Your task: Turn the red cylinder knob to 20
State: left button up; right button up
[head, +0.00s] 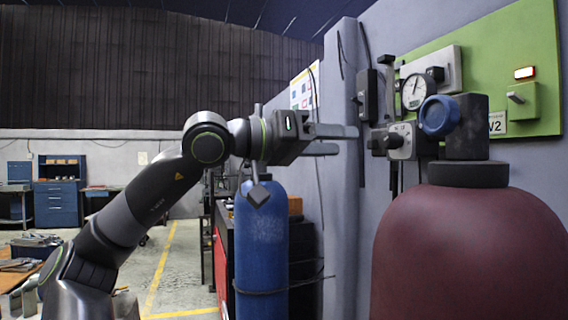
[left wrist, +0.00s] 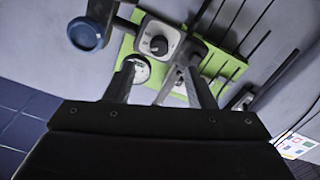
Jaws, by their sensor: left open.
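The large red cylinder (head: 465,255) stands at the right in the head view. A blue round handwheel (head: 439,116) sits at its dark valve block and also shows in the left wrist view (left wrist: 88,33). Beside the handwheel is a grey box with a black knob (head: 395,140). In the left wrist view this black knob (left wrist: 158,45) sits on a dial whose numbers are too small to read. My left gripper (head: 347,140) is open and empty, left of the knob and apart from it. In the left wrist view its fingers (left wrist: 159,70) point toward the knob. My right gripper is out of view.
A white pressure gauge (head: 414,91) and green panel (head: 520,65) are on the wall around the knob. A blue cylinder (head: 262,235) stands below my left gripper. A wall column (head: 343,220) is close by the fingers. Open floor lies to the left.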

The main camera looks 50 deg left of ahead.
pick_arm(q)
jog(key=b+v, duration=0.5)
jog(key=v, duration=0.3)
jog(key=shift+w+d, duration=0.1)
dwell(0.5)
